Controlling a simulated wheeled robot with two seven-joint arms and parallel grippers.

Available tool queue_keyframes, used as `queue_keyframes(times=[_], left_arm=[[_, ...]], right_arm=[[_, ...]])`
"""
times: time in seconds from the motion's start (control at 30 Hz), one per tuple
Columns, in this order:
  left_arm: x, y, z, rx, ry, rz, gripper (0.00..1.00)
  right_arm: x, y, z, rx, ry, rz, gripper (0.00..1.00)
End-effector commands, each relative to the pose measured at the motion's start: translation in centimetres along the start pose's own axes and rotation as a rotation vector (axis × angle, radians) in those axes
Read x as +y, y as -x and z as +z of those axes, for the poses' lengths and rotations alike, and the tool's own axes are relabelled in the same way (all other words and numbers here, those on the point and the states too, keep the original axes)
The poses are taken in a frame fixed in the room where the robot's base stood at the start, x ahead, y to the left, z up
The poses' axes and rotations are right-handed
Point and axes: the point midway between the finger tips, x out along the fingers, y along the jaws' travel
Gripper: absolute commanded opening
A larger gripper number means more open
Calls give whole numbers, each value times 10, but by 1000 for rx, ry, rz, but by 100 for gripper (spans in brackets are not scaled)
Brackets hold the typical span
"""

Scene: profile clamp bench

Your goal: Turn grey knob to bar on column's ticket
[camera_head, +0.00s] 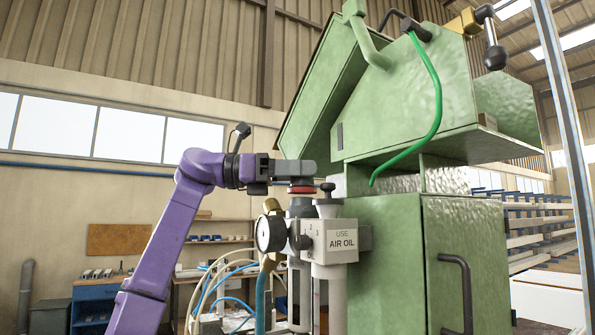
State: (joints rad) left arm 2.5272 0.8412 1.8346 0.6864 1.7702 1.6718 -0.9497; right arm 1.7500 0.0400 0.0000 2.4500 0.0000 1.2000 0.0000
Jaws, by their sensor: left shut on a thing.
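My left gripper (298,170) reaches in from the left on the purple arm and is shut on the grey knob (301,203) at the top of the air unit. A red ring shows just under the fingers, and the fingers hide the knob's top. A round gauge (271,233) sits on the unit's left side, turned so that its dial cannot be read. My right gripper is not in view.
A large green machine cabinet (384,262) stands close to the right of the unit, with a dark handle (460,290). A green hose (432,120) hangs above it. A workbench with blue hoses (215,290) lies behind at the left.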

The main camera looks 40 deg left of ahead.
Motion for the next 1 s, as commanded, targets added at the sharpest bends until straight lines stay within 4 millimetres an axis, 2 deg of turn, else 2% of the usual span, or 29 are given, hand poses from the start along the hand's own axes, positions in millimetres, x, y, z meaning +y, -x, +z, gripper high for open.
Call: queue_keyframes(times=[0.43,0.47,0.5,0.83,1.0], left_arm=[[-1,-2,0,4,0,-11,19],[-1,-2,0,4,0,-11,59],[-1,-2,0,4,0,-11,70],[0,5,0,1,0,-7,70],[0,38,1,-2,0,-6,70]], right_arm=[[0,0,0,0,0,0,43],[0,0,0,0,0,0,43],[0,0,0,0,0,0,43],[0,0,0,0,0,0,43],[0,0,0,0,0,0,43]])
